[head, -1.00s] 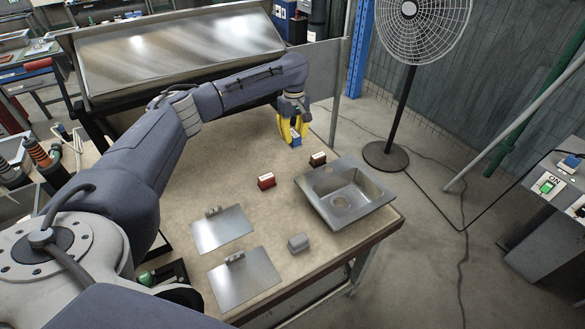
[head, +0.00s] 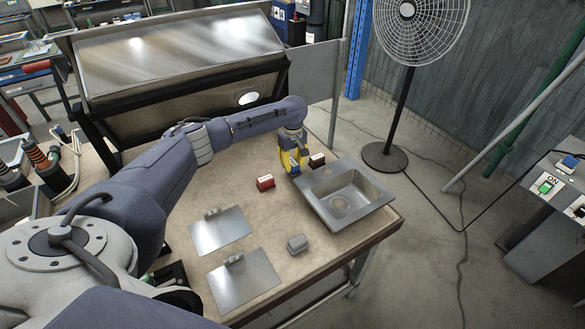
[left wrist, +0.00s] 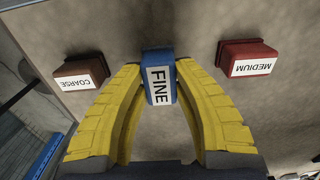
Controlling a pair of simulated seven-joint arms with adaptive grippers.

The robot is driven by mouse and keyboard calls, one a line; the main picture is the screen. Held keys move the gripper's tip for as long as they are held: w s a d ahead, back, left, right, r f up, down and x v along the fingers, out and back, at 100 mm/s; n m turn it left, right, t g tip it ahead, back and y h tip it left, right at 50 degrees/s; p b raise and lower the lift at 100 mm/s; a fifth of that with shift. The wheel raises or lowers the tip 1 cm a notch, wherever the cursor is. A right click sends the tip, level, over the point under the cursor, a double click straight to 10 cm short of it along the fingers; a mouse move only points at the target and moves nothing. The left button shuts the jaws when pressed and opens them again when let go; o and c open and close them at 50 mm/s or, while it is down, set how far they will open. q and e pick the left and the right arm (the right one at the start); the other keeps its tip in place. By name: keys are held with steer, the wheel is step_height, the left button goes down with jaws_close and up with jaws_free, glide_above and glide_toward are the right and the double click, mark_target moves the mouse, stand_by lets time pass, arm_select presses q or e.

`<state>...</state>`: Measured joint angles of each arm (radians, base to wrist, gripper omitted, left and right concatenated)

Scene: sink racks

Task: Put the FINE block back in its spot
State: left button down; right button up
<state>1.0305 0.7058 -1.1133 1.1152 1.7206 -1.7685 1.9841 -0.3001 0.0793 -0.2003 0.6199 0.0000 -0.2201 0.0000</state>
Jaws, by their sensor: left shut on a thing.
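My left gripper (head: 294,166) is shut on the blue FINE block (left wrist: 159,75), its yellow fingers on either side of it. In the left wrist view the white FINE label faces the camera. The red MEDIUM block (head: 265,183) stands on the table to the left of the gripper in the head view and shows at the right in the left wrist view (left wrist: 248,57). The dark brown COARSE block (head: 317,160) is just right of the gripper, at the left in the wrist view (left wrist: 81,74). I cannot tell whether the FINE block touches the table. My right gripper is not in view.
The steel sink (head: 345,190) sits close to the right and front of the gripper. Two metal plates with handles (head: 221,232) (head: 245,282) and a small grey block (head: 297,243) lie nearer on the table (head: 190,195). A tilted metal panel (head: 180,55) rises behind.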

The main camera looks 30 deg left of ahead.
mark_target(292, 162)
arm_select(q)
steer(key=shift+f, duration=1.15)
steer(key=shift+f, duration=0.15)
steer(key=c, duration=1.1)
jaws_free()
steer(key=shift+c, duration=0.2)
step_height(292, 162, up, 12)
steer(key=shift+r, duration=0.15)
